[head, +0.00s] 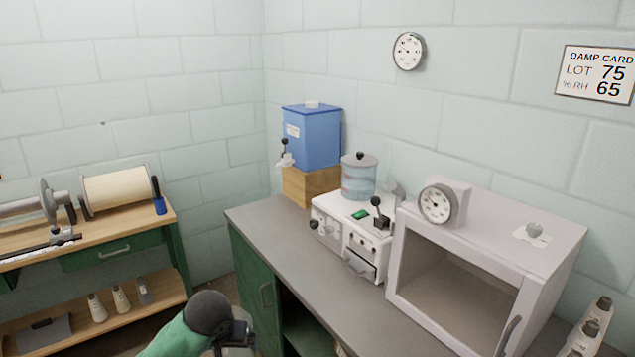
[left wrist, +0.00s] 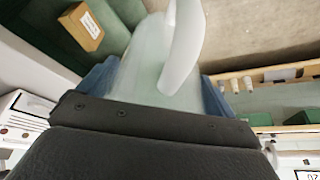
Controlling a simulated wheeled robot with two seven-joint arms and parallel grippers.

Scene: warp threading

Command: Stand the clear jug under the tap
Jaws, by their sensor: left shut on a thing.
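The tap (head: 286,160) is on the front of a blue water tank (head: 312,137), which stands on a wooden block (head: 308,186) at the far left end of the grey counter. The space below the tap is empty. My left gripper (head: 237,338) is low at the bottom of the head view, in front of the counter's green cabinet. In the left wrist view its blue fingers are shut on the clear jug (left wrist: 145,62), whose pale curved handle (left wrist: 185,45) points away from the palm. The jug cannot be made out clearly in the head view. My right gripper is not in view.
The grey counter (head: 281,251) has bare room along its front edge. A white machine (head: 332,232) with a lever and a lidded clear pot stands right of the tank. A white open-fronted cabinet (head: 545,252) stands further right. A wooden bench (head: 118,236) is at the left.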

